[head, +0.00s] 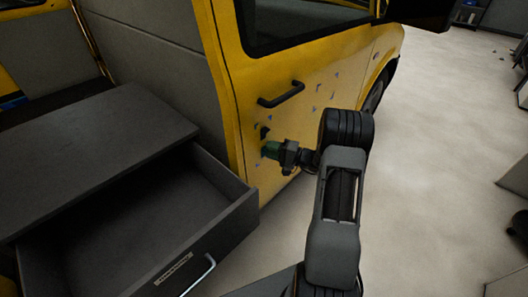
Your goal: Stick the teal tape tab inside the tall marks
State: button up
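A dark teal piece (271,149), which looks like the tape tab, shows at the tip of my gripper (279,151), right against or just in front of the yellow door (300,125). My gripper reaches the door's lower left part from the right. Its fingers are too small and dark to tell whether they are closed on the teal piece. Several small bluish marks (318,87) are scattered on the door, some right of the handle and some near the gripper. I cannot tell which are the tall marks; my gripper may hide some.
A black door handle (281,95) sticks out above the gripper. A small black fitting (265,132) is just above the teal piece. An open grey drawer (140,225) with a metal pull (199,276) stands at lower left.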

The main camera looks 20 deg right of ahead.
jog(key=shift+s+d, duration=0.1)
jog(key=v, duration=1.3)
jog(key=s+a+f+m+g+h, duration=0.1)
jog(key=s+a+f+m+g, duration=0.15)
jog(key=s+f+g, duration=0.2)
jog(key=s+a+r+n+g+h+p, duration=0.1)
jog(key=s+a+r+n+h+p, duration=0.2)
jog(key=r, duration=0.7)
jog(key=s+a+r+n+g+h+p, duration=0.1)
jog(key=s+a+r+n+h+p, duration=0.3)
jog(key=a+r+p, duration=0.3)
jog(key=s+a+r+n+g+h+p, duration=0.2)
jog(key=a+r, duration=0.6)
jog(key=r, duration=0.6)
jog(key=s+n+h+p, duration=0.1)
jog(key=n+h+p, duration=0.1)
jog(key=h+p, duration=0.1)
jog(key=shift+s+a+r+p, duration=0.2)
jog(key=shift+s+p, duration=0.1)
jog(key=shift+p, duration=0.1)
